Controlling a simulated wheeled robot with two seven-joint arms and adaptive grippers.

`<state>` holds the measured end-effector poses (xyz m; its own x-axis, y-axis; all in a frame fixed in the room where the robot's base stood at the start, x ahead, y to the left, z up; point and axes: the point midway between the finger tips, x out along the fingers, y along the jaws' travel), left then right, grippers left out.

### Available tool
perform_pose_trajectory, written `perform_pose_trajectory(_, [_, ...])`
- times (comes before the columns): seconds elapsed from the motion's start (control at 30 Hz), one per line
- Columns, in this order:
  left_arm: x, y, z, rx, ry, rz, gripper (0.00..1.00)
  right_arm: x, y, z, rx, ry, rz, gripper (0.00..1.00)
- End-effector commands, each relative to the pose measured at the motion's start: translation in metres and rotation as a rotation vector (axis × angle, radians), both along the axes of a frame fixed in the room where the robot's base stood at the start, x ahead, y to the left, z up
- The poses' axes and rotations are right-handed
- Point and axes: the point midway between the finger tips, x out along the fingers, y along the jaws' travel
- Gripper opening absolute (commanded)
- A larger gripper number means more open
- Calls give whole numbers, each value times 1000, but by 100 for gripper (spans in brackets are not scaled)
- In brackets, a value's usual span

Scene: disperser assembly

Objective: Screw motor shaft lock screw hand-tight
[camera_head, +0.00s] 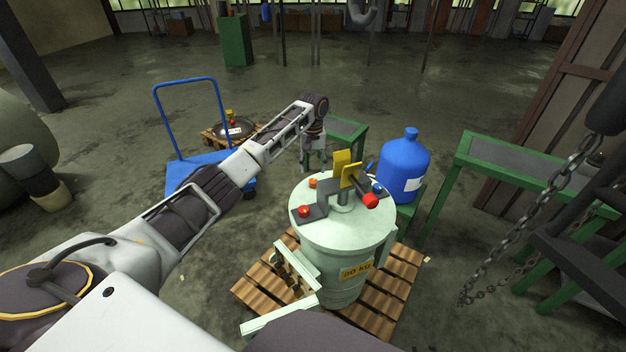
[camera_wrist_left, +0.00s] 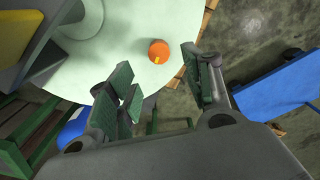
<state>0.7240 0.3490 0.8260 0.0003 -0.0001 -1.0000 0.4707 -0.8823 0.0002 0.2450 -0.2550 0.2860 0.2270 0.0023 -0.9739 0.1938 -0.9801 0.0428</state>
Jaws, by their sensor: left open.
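The pale green disperser drum (camera_head: 340,235) stands upright on a wooden pallet. On its lid are an orange knob (camera_head: 313,182), a red knob (camera_head: 305,211) on a dark bracket, and a blue knob (camera_head: 377,187). A larger red knob (camera_head: 370,201) sits by the yellow and dark motor mount (camera_head: 347,172). I cannot tell which is the motor shaft lock screw. My left gripper (camera_head: 313,160) is open and empty above the far lid edge. In the left wrist view the orange knob (camera_wrist_left: 159,51) appears between the spread green-padded fingers (camera_wrist_left: 158,78), apart from them. My right gripper is not seen.
A blue bottle (camera_head: 403,165) stands right of the drum, near a green-framed table (camera_head: 520,165). A chain (camera_head: 520,225) hangs at the right. A blue cart (camera_head: 200,170) and a small pallet with a dark round part (camera_head: 233,130) are at the left.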

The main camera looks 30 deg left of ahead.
Motion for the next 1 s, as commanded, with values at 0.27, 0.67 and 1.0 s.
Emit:
perform_pose_trajectory(0.27, [-1,0,-39,1,3,0,50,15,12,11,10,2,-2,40])
perform_pose_trajectory(0.67, [0,0,-67,1,0,0,50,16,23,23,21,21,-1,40])
perform_pose_trajectory(1.0, [0,0,-68,0,0,0,45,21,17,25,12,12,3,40])
